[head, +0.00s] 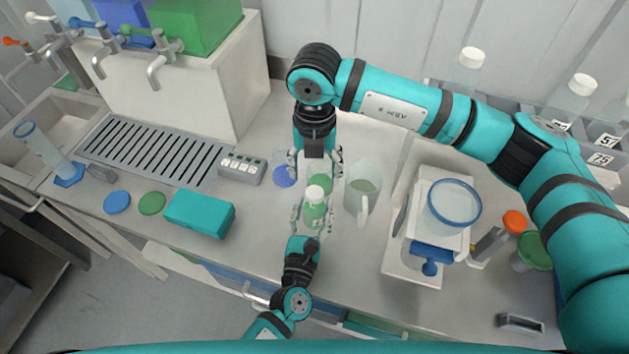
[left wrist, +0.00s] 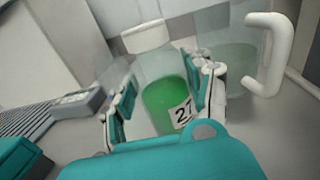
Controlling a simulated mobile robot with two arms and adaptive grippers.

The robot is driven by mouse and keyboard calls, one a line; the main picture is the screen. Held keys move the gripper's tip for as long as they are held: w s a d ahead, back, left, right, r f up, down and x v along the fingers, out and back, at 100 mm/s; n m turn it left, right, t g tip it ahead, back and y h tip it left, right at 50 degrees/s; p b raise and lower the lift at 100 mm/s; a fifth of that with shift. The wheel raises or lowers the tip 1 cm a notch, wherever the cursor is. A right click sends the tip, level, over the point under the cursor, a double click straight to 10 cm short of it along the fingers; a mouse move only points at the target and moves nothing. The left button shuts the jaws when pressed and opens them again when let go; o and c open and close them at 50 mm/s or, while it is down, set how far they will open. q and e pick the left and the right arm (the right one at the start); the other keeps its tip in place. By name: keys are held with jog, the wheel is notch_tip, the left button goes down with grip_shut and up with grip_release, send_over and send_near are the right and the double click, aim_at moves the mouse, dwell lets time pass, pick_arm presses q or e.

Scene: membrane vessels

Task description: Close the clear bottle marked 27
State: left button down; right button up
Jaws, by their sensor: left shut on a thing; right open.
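The clear bottle marked 27 (head: 314,212) holds green liquid; its label and green contents show in the left wrist view (left wrist: 165,100). A white cap (head: 314,193) sits at its top and also shows in the left wrist view (left wrist: 146,37); I cannot tell whether it is tight. My left gripper (head: 313,226) is shut on the bottle's body, a finger on each side, and the bottle is upright in the head view. My right gripper (head: 316,168) is open, its fingers apart just beyond the cap in the head view, with no cap seen between them.
A clear jug (head: 362,188) with a white handle stands close to the right of the bottle. A blue-bottomed clear vessel (head: 285,175) is at the left. A teal box (head: 200,213) and a white device with a blue-rimmed dish (head: 453,203) stand farther out.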

notch_tip(320, 180, up, 4)
jog(key=shift+r, duration=0.1)
pick_arm(q)
jog(key=shift+c, duration=2.2)
grip_release()
jog(key=v, duration=1.2)
jog(key=shift+s, duration=0.1)
